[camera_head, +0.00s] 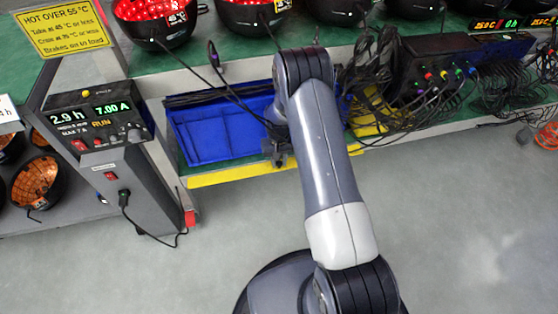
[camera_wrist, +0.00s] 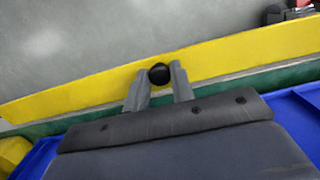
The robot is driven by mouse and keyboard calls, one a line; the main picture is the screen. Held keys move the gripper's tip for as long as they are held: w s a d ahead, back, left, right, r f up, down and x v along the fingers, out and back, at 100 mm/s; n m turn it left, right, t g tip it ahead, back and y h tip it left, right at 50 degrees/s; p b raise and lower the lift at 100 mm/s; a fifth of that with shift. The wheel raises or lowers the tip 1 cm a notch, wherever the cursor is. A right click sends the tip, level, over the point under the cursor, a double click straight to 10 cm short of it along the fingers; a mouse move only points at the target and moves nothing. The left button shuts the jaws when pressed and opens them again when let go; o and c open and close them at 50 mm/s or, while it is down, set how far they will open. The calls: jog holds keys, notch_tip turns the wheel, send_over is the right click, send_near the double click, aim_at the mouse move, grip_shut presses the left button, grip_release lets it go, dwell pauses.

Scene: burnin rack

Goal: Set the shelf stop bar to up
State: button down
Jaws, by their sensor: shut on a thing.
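The shelf stop bar (camera_head: 228,174) is a long yellow bar along the front edge of the lower green shelf, low in front of the blue bins. In the wrist view the yellow bar (camera_wrist: 235,62) crosses the frame at a slant, with a round black knob (camera_wrist: 160,73) on it. My gripper (camera_wrist: 160,80) has its two grey fingers on either side of the knob, shut on it. In the head view my gripper (camera_head: 279,158) is at the bar's middle, partly hidden by my arm; the knob cannot be made out there.
Blue bins (camera_head: 205,135) stand on the shelf behind the bar. A grey post with a display panel (camera_head: 100,120) stands at the left. Cables and a black connector box (camera_head: 440,70) crowd the right. Black bowls with red insides (camera_head: 155,15) sit above.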

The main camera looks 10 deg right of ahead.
jog(key=c, duration=1.2)
grip_release()
jog(key=r, duration=0.2)
jog(key=r+p, duration=0.1)
jog(key=r, duration=0.4)
jog(key=shift+w+r+p, duration=0.2)
jog(key=shift+w+p, duration=0.1)
jog(key=shift+p, duration=0.05)
